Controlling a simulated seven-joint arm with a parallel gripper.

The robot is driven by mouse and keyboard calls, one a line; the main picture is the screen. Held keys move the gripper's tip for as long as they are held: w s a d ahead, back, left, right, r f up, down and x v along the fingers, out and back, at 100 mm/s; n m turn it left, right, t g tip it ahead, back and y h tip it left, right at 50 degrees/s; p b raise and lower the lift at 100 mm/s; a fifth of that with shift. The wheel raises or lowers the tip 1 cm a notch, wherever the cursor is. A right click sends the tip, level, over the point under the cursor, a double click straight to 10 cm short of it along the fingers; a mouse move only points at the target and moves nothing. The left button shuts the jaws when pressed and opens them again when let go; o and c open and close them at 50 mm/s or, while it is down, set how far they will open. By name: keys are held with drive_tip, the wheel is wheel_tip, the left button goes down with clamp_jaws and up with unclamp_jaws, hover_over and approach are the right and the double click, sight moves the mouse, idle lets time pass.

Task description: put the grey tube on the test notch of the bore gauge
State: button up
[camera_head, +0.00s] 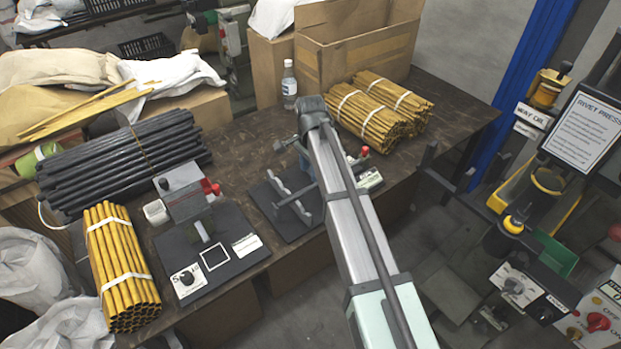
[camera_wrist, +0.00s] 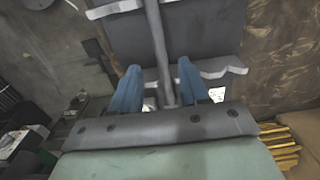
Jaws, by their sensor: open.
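The grey tube (camera_wrist: 157,40) runs lengthwise between my gripper's fingers in the wrist view. It lies across pale notched rails (camera_wrist: 215,68) on a dark plate. My gripper (camera_wrist: 159,70) is open, with one blue finger on each side of the tube; I cannot tell whether they touch it. In the head view the tube (camera_head: 296,196) crosses a wavy notched rail (camera_head: 283,183) on a dark base, and its right end goes behind my arm. I cannot tell which notch is the test notch. My gripper is mostly hidden there behind my arm.
To the left stands another dark-based fixture (camera_head: 225,268) with a red knob. Yellow tube bundles lie at the left (camera_head: 121,265) and back (camera_head: 367,118), with a dark tube bundle (camera_head: 120,165) at far left. A bottle (camera_head: 289,84) and a cardboard box (camera_head: 345,50) stand behind.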

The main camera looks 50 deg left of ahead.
drive_tip(key=shift+r, duration=2.8)
drive_tip(key=w+d+f+g, duration=0.1)
drive_tip(key=w+d+f, duration=0.2)
drive_tip(key=d+f, duration=1.05)
drive_tip(key=w+d+f, duration=0.3)
drive_tip(key=d+f, duration=0.6)
drive_tip(key=d, duration=0.9)
drive_tip(key=w+d+f+g, duration=0.1)
drive_tip(key=w+d+f, duration=0.1)
drive_tip(key=d+f, duration=1.2)
drive_tip(key=s+d+f+g+h, duration=0.1)
drive_tip(key=s+d+f, duration=0.2)
drive_tip(key=d, duration=0.5)
drive_tip(key=s+d+f+g, duration=0.1)
drive_tip(key=s+d+f, duration=0.2)
drive_tip(key=d, duration=0.6)
drive_tip(key=s+d+f+g+y, duration=0.1)
drive_tip(key=s+d+f, duration=0.4)
drive_tip(key=s+d, duration=0.6)
drive_tip(key=s+g, duration=0.1)
drive_tip(key=s, duration=0.2)
drive_tip(key=shift+g, duration=0.4)
